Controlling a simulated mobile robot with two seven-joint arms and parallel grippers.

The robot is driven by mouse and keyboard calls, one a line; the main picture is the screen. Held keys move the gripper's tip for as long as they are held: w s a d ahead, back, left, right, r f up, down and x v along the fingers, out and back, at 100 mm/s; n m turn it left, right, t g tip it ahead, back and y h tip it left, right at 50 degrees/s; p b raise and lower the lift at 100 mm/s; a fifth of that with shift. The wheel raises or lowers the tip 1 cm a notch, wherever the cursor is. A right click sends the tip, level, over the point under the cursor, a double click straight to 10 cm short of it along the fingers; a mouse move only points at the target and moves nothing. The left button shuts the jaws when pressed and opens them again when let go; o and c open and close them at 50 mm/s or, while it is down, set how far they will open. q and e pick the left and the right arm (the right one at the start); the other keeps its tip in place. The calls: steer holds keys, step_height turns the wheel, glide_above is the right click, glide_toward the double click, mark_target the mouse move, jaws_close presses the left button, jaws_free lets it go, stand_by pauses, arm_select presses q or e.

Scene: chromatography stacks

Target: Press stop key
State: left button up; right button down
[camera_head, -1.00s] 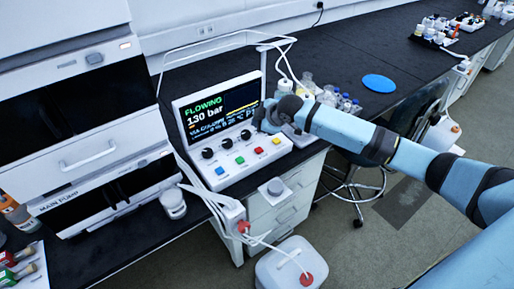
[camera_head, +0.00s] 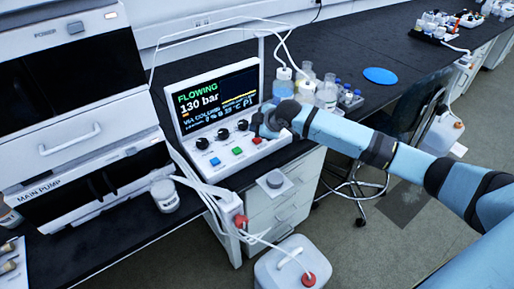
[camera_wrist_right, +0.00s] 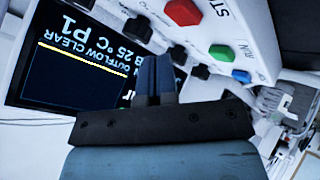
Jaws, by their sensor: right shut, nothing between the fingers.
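The control panel (camera_head: 223,127) stands on the bench, its screen (camera_head: 215,100) reading FLOWING and 130 bar. A row of coloured keys lies on its sloped front: blue (camera_head: 215,161), green (camera_head: 237,150) and red (camera_head: 256,140). In the right wrist view the red key (camera_wrist_right: 183,12) lies beside letters beginning "ST", partly cut off. My right gripper (camera_head: 266,122) is over the panel's right end, behind the red key in the head view. Its fingers (camera_wrist_right: 155,62) are shut and empty, pointing at the panel near the black knobs (camera_wrist_right: 143,28). Contact cannot be told. My left gripper is out of view.
Bottles (camera_head: 283,82) and small vials (camera_head: 347,96) stand just right of the panel. A white jar (camera_head: 165,195) sits at the bench front. A blue disc (camera_head: 380,75) lies on clear bench to the right.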

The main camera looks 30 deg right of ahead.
mark_target(257, 141)
steer(key=shift+f, duration=0.7)
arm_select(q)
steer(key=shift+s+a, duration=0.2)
arm_select(e)
steer(key=shift+f, duration=0.1)
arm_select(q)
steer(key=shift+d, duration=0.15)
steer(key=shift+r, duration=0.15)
arm_select(e)
steer(key=shift+f, duration=0.15)
stand_by(0.9)
steer(key=shift+f, duration=0.15)
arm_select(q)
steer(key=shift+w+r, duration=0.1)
arm_select(e)
steer(key=shift+f, duration=0.1)
